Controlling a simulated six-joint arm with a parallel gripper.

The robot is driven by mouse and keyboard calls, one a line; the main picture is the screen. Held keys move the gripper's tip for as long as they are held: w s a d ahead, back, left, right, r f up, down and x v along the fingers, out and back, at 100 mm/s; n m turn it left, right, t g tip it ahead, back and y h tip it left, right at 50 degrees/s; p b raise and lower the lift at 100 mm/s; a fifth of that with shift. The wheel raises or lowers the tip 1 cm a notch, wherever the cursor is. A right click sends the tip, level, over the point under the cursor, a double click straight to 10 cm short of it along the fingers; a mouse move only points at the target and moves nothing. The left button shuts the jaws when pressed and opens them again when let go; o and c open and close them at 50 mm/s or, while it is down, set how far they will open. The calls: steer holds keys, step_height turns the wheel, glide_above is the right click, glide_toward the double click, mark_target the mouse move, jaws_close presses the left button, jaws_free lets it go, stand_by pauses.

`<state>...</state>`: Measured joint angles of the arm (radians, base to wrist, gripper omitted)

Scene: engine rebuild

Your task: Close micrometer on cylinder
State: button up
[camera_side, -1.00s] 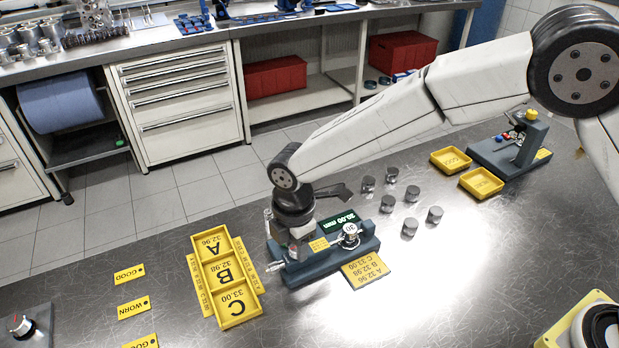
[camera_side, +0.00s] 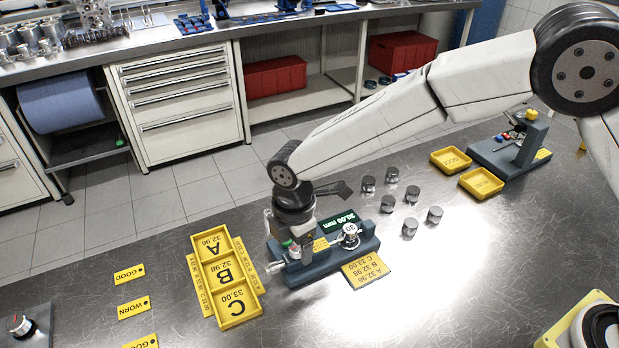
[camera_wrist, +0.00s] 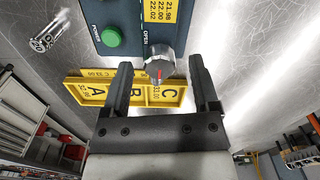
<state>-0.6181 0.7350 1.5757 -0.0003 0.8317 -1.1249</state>
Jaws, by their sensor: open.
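The micrometer (camera_side: 330,262) is a dark blue-grey bench unit with a lit green display (camera_side: 338,224) that seems to read 30.00 mm. A silver cylinder (camera_side: 349,230) with a white top marked 30 sits at its right part. My gripper (camera_side: 290,250) is at the unit's left end, its fingertips mostly hidden there. In the wrist view my gripper (camera_wrist: 160,66) is open. Its two black fingers stand either side of the silver micrometer knob (camera_wrist: 160,58), with visible gaps. The knob has a red mark, beside the word OPEN and a green power button (camera_wrist: 111,37).
A yellow tray (camera_side: 260,309) with compartments A, B and C lies left of the micrometer. Several dark metal cylinders (camera_side: 409,228) stand to the right. Yellow bins (camera_side: 481,183) and another gauge stand (camera_side: 520,150) are farther right. Yellow labels (camera_side: 134,307) lie at left.

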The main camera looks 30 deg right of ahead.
mark_target(296, 247)
steer(key=shift+r, duration=3.7)
steer(key=s+d+m+t, duration=0.1)
steer(key=s+d+m, duration=0.2)
steer(key=d+m, duration=1.05)
steer(key=s+d+f+m+t, duration=0.1)
steer(key=s+d+f+m, duration=0.2)
steer(key=s+d+m, duration=0.3)
steer(key=shift+s+d+t, duration=0.3)
steer(key=shift+s+d, duration=1.8)
steer(key=shift+d, duration=2.8)
steer(key=shift+m, duration=0.25)
